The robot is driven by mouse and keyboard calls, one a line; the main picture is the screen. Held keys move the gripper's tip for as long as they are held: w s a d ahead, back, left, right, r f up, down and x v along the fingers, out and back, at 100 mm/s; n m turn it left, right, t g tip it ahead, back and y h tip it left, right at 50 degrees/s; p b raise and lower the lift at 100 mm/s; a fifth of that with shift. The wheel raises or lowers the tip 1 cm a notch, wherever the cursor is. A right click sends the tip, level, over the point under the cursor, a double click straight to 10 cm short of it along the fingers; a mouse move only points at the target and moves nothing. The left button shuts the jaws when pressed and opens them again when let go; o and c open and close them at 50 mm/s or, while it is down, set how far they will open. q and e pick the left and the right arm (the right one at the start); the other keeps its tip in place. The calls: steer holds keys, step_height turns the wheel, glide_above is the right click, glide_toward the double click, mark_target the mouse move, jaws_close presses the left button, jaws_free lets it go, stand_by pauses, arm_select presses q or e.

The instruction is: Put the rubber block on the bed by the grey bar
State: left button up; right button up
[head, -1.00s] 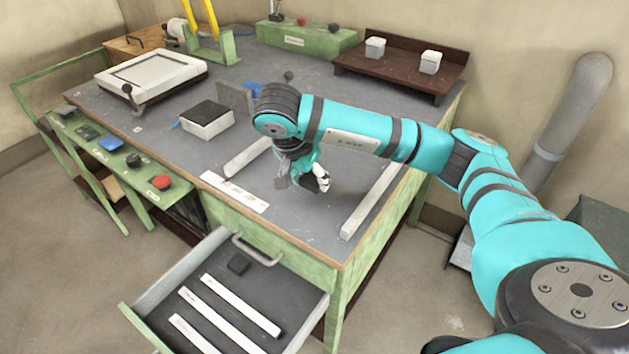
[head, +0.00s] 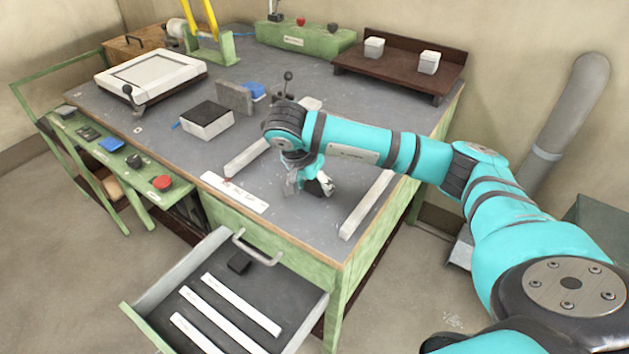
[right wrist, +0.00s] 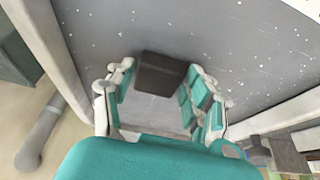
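My right gripper (head: 308,188) is low over the grey bench top, between two pale grey bars. One bar (head: 247,157) lies to its left and the other bar (head: 368,204) along the bench's right edge. In the right wrist view, a dark block (right wrist: 161,72), which looks like the rubber block, sits between the fingertips (right wrist: 162,78). The fingers appear to touch it on both sides. Another small dark block (head: 239,262) lies in the open drawer. My left gripper is not in view.
The open drawer (head: 160,290) holds several white strips (head: 231,305). A dark shelf (head: 400,72) with two white boxes is at the back.

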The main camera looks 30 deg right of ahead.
steer(key=shift+o, duration=1.3)
steer(key=shift+r, duration=0.25)
steer(key=shift+a+r, duration=0.15)
steer(key=shift+r, duration=0.15)
steer(key=p+v, duration=0.1)
steer(key=v, duration=1)
